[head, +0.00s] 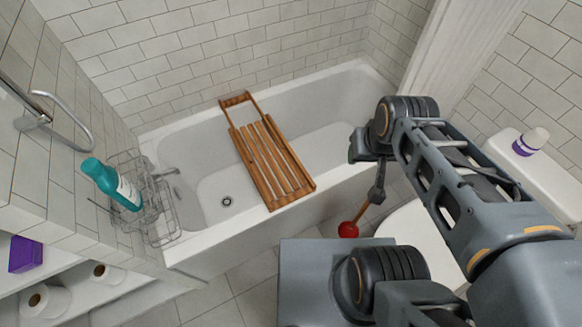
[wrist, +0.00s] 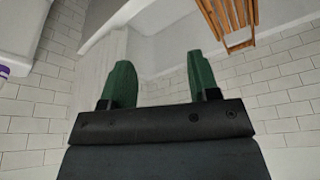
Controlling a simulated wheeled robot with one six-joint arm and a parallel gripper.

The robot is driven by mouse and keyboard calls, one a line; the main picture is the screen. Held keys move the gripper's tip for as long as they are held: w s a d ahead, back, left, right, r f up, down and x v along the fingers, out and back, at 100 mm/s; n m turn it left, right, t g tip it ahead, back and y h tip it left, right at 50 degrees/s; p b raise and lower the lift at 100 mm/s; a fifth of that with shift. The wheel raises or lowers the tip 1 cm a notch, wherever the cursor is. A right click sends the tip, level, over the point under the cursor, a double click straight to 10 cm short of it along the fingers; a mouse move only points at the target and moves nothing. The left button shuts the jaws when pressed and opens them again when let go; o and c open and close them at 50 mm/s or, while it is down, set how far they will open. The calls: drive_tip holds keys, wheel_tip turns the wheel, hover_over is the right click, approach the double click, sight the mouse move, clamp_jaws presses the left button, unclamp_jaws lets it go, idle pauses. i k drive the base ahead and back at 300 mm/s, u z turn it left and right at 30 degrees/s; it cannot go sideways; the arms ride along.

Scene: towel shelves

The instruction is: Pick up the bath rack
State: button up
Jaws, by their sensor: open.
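The bath rack (head: 270,155) is a brown slatted wooden tray with end handles. It lies across the bathtub (head: 330,108), from the back rim to the front rim. In the wrist view, part of the rack (wrist: 228,18) shows at the top right, cut off by the frame edge. My gripper (wrist: 160,72) has two green fingers spread apart with nothing between them. In the head view it is mostly hidden by my arm, to the right of the rack and apart from it.
A wire basket (head: 158,215) with a teal bottle (head: 112,184) stands at the tub's left end. A red plunger (head: 348,230) and a toilet (head: 411,232) stand in front of the tub. A white bottle with a purple label (head: 530,142) is at right. Toilet rolls (head: 42,301) lie lower left.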

sight(297, 167)
drive_tip(key=u, duration=0.3)
drive_tip(key=k, duration=1.15)
drive_tip(key=z, duration=0.35)
drive_tip(key=i, duration=0.25)
drive_tip(key=u, duration=0.05)
